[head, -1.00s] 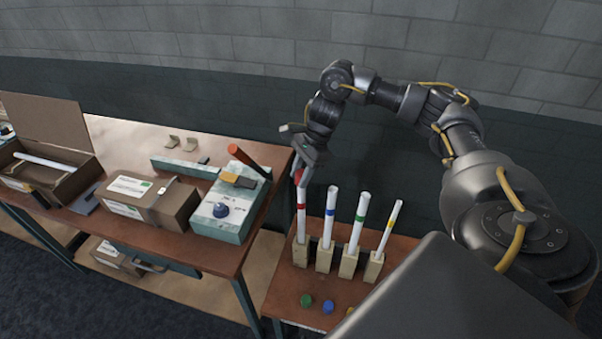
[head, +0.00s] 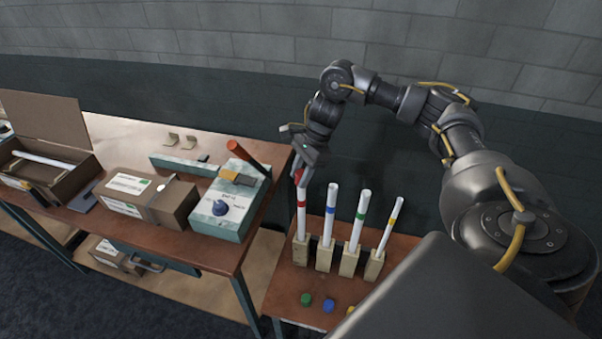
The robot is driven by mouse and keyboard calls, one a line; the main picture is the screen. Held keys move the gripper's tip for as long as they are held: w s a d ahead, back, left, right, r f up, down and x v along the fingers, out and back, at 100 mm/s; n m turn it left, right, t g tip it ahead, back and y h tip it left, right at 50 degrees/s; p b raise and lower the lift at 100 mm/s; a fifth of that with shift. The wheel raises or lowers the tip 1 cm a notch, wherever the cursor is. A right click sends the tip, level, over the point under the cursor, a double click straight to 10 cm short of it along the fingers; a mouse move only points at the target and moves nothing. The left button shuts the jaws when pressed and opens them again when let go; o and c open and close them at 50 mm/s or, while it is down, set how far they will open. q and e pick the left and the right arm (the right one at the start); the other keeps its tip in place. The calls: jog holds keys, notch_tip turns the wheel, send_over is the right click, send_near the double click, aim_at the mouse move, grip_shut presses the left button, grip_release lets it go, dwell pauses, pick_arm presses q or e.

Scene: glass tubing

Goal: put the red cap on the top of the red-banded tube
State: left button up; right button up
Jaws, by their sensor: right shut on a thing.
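The red-banded tube (head: 301,216) is white and stands upright in a wooden block at the left end of the row. My right gripper (head: 303,168) is over its top, pointing down. It is shut on the red cap (head: 298,177), which is partly hidden by the fingers. The cap is at the tube's top end; I cannot tell whether it is seated on it or just above. My left gripper is not in view.
A green cap (head: 306,299) and a blue cap (head: 328,305) lie in front. A workbench with boxes and a grey device (head: 228,207) is at left.

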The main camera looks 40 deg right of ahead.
jog(key=shift+f+b, duration=0.6)
dwell(0.6)
jog(key=o, duration=1.6)
jog(key=shift+c, duration=0.2)
jog(key=shift+r, duration=0.15)
jog(key=shift+r+p, duration=3.55)
jog(key=shift+r, duration=0.35)
